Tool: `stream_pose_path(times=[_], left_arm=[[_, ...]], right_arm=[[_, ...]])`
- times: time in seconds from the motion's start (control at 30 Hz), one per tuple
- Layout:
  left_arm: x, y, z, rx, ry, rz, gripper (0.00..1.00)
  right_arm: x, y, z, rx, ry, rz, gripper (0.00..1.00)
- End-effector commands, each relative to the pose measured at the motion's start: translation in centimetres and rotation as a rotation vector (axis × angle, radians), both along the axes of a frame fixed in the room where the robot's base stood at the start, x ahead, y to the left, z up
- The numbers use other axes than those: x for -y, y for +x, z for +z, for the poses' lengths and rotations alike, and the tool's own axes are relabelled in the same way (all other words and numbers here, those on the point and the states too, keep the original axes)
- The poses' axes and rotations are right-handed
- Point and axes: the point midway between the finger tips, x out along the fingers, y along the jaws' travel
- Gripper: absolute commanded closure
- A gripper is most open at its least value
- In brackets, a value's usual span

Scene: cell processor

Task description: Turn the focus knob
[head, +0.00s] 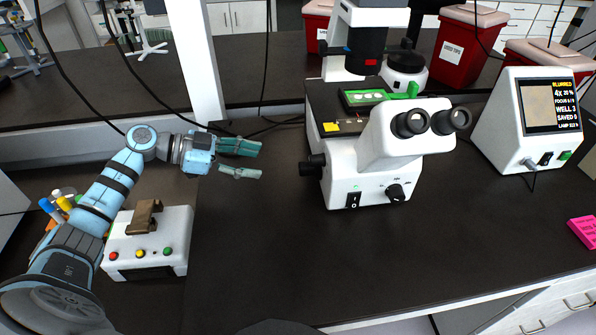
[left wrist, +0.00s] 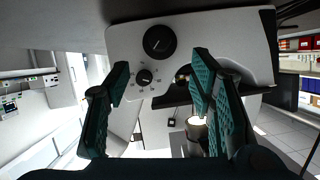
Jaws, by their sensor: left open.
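The white microscope (head: 350,185) stands right of centre in the head view. A black focus knob (head: 312,165) sticks out of its left side. My left gripper (head: 260,161) is open and empty, level with this knob and a short gap to its left. In the left wrist view, the open fingers (left wrist: 163,68) point toward the microscope's white side panel (left wrist: 215,30). That panel bears a large black knob (left wrist: 159,41) and a smaller black knob (left wrist: 143,77) with marks around it. The monitor (head: 550,105) reads BLURRED. My right gripper is not in view.
A white box with coloured buttons (head: 150,240) and pens (head: 62,203) are near my left arm. A white post (head: 197,60) rises behind the gripper. Red bins (head: 465,45) stand at the back. A pink block (head: 582,232) lies far right. The bench front is mostly clear.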

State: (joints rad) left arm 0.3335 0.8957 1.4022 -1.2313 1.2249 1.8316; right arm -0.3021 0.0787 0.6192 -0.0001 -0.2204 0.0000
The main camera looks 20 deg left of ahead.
Motion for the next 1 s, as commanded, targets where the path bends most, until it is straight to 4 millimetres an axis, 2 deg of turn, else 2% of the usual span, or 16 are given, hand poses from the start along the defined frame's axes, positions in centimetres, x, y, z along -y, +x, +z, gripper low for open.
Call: stream_pose_path(times=[0.2, 0.4, 0.57, 0.8, 0.87, 1.0], left_arm=[[4.9, 3.4, -2.1, 0.003, -0.007, -0.003, 0.51], [8.1, 5.8, -3.9, 0.000, -0.003, -0.001, 0.51], [9.1, 6.5, -4.3, 0.001, -0.001, 0.000, 0.51], [9.2, 6.6, -4.4, 0.000, 0.000, 0.000, 0.51], [9.2, 6.6, -4.4, 0.000, 0.000, 0.000, 0.57], [9.2, 6.6, -4.4, 0.000, 0.000, 0.000, 0.79]], right_arm=[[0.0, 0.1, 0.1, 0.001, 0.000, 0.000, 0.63], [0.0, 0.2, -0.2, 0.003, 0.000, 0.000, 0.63], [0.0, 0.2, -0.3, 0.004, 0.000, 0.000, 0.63], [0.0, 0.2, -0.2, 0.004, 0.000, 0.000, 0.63], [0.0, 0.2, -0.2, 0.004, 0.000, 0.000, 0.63], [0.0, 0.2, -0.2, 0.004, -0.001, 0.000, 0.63]])
